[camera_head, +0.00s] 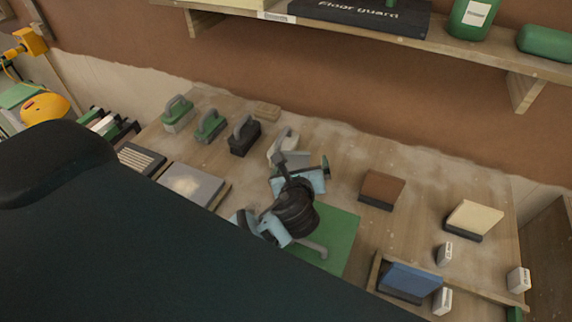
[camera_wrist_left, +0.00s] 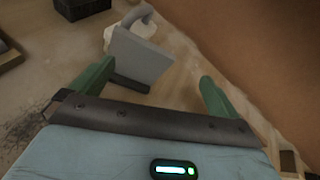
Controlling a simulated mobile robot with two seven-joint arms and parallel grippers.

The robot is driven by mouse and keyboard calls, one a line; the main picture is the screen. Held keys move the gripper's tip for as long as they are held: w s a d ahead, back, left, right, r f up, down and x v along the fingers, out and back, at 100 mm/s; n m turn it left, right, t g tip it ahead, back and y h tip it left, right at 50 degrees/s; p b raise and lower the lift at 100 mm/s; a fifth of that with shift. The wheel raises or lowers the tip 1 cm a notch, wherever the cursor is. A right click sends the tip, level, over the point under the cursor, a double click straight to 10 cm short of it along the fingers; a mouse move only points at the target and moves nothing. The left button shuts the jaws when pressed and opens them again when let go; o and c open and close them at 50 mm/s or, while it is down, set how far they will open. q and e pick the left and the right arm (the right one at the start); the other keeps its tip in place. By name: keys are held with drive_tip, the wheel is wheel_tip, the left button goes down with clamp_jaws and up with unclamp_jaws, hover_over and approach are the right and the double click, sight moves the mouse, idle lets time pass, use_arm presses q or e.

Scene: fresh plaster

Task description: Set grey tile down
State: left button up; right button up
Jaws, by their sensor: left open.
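The grey tile (camera_head: 296,158) is a flat square piece near the back of the bench, beside a pale grey handled block (camera_head: 283,140). In the left wrist view the grey tile (camera_wrist_left: 142,56) looks tilted, with a dark edge along its bottom. It appears to lean against the pale block, but I cannot tell whether they touch. My left gripper (camera_head: 302,170) is open just in front of the tile. In its wrist view the green fingers (camera_wrist_left: 155,78) are spread on either side of the tile, apart from it. My right gripper is out of view.
A green mat (camera_head: 341,240) lies partly under my left arm. A brown block (camera_head: 382,188) and a cream block (camera_head: 474,219) stand to the right. A blue block (camera_head: 411,279) sits in a wooden holder. Handled blocks, including a black one (camera_head: 244,136), stand left. A shelf (camera_head: 455,45) overhangs the back.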

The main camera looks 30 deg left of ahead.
sight(292, 154)
use_arm(q)
drive_tip(key=s+a+m+y, duration=0.1)
drive_tip(key=m, duration=0.1)
drive_tip(key=shift+s+a+m, duration=0.15)
drive_tip(key=shift+a+m, duration=0.05)
drive_tip(key=shift+m, duration=0.2)
drive_tip(key=shift+r+x, duration=0.1)
drive_tip(key=shift+x, duration=1.85)
drive_tip(key=shift+r+x, duration=0.15)
drive_tip(key=shift+x, duration=1.8)
drive_tip(key=shift+a, duration=0.15)
drive_tip(key=shift+c, duration=0.3)
drive_tip(key=c, duration=1.4)
drive_tip(key=shift+r, duration=0.1)
drive_tip(key=shift+c, duration=0.2)
